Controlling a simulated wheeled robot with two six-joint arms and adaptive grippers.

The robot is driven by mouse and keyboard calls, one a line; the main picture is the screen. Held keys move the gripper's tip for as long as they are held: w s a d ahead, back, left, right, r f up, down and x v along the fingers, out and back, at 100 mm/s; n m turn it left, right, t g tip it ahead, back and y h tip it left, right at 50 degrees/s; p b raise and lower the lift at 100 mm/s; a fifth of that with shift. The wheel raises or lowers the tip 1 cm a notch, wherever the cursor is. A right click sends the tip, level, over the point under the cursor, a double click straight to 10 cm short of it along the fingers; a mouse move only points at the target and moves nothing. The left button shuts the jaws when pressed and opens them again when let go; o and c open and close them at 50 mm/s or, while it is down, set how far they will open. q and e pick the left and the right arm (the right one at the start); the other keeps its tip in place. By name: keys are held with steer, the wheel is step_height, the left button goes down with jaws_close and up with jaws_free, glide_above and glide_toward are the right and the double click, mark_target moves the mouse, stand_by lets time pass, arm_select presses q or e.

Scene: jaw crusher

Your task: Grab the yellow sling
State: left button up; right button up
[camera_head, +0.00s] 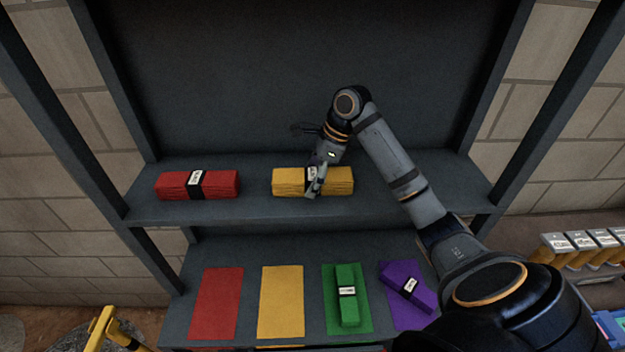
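The yellow sling (288,182) is a folded bundle with a dark band and white label, lying on the upper shelf near its middle. My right gripper (314,186) reaches down onto the middle of the sling. One finger shows in front of the sling, across its label. The other finger's place is unclear, so I cannot tell whether the gripper is closed on the sling. The sling appears to rest flat on the shelf. My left gripper is not in view.
A red sling (172,186) lies left on the upper shelf (250,212). Below are bare red (216,303) and yellow (282,302) mats. A green sling (346,308) and a purple sling (398,284) lie on their mats. The shelf's side posts (555,115) flank my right arm.

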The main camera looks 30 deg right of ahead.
steer(key=shift+s+a+r, duration=0.15)
steer(key=shift+s+a, duration=0.05)
steer(key=shift+a, duration=0.05)
steer(key=shift+c, duration=1.1)
steer(key=shift+s, duration=0.1)
steer(key=shift+c, duration=1.1)
steer(key=shift+d, duration=0.3)
steer(key=c, duration=0.5)
jaws_close()
